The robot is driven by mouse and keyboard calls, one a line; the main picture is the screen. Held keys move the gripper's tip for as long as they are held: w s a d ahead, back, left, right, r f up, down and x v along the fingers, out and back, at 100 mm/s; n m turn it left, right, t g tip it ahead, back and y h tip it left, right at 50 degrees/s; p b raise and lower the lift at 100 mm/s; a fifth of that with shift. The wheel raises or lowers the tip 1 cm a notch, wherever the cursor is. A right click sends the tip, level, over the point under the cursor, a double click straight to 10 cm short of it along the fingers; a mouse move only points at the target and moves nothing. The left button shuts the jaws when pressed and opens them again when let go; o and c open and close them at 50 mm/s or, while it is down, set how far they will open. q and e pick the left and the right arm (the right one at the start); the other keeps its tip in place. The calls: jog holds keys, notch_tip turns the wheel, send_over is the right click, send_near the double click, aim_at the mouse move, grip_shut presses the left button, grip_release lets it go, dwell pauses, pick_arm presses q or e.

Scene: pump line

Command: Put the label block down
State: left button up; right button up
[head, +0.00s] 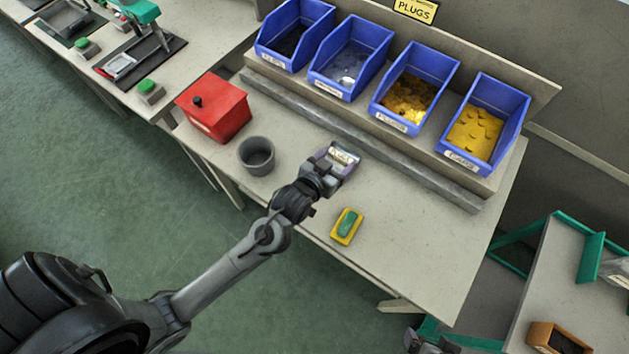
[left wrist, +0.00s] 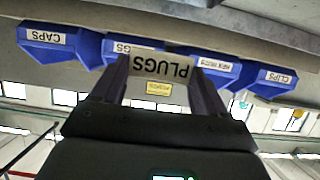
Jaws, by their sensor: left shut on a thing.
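The label block (head: 343,155) is a small pale block with a dark-lettered face. In the left wrist view the label block (left wrist: 160,68) reads "PLUGS", upside down. My left gripper (head: 338,161) is shut on it, with one finger at each end. It is over the bench in front of the bins; I cannot tell whether the block touches the top. The fingers hide part of the block. Part of what looks like my right gripper (head: 424,344) shows at the bottom edge, too cut off to tell its state.
Several blue bins (head: 412,88) stand on a raised shelf behind a grey rail (head: 375,143). A red box (head: 213,108) and grey cup (head: 257,155) are left of the gripper. A yellow-green block (head: 347,226) lies nearer the front edge. The bench's right side is clear.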

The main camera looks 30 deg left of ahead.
pick_arm(q)
jog(key=shift+a+f, duration=0.2)
jog(key=shift+f, duration=0.15)
jog(key=b, duration=0.1)
send_over(293, 176)
jog(key=s+d, duration=0.1)
notch_tip(293, 176, down, 7)
jog(key=shift+r, duration=0.15)
jog(key=shift+f+b, duration=0.7)
jog(key=shift+f, duration=1.3)
jog(key=o, duration=0.8)
jog(key=shift+f, duration=0.1)
jog(key=shift+c, duration=0.2)
